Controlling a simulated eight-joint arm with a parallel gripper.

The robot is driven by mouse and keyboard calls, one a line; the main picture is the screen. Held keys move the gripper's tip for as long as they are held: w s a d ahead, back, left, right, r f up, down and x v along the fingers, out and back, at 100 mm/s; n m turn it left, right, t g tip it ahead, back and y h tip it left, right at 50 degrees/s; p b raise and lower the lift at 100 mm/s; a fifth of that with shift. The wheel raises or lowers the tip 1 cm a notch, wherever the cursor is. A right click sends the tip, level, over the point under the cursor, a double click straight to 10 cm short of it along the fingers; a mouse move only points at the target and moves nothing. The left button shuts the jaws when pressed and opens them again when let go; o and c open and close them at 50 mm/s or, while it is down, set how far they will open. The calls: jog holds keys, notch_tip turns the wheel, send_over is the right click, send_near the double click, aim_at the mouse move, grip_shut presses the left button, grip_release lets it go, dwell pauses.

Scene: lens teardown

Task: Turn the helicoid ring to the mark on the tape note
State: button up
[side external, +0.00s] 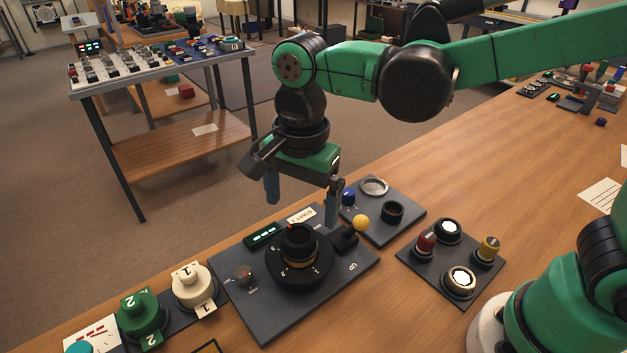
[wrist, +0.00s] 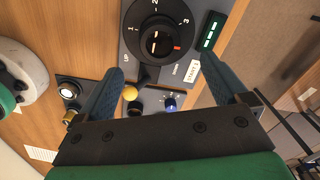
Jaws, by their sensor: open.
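A black round dial (side external: 299,262) with a raised knob and the numbers 1, 2 and 3 sits on a dark panel (side external: 262,318); I take it as the helicoid ring. In the wrist view the dial (wrist: 157,28) shows white lines on its knob and a red mark toward the lower right. A white tape note (side external: 302,216), which seems to read "START 1", lies on the panel behind the dial; it also shows in the wrist view (wrist: 193,71). My gripper (side external: 301,203) is open and empty, above the panel's back edge, apart from the dial.
A yellow-ball lever (side external: 361,223) stands right of the dial, and a green-lit display (side external: 263,236) is at back left. Other control plates flank the panel: a cream knob (side external: 193,287), a green knob (side external: 139,312), and buttons (side external: 448,231) at right.

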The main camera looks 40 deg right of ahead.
aim_at(298, 236)
jog(key=shift+a+f+m, duration=0.15)
jog(key=shift+a+m, duration=0.15)
jog(key=shift+a, duration=0.05)
jog(key=shift+f, duration=2.8)
jog(key=c, duration=1.3)
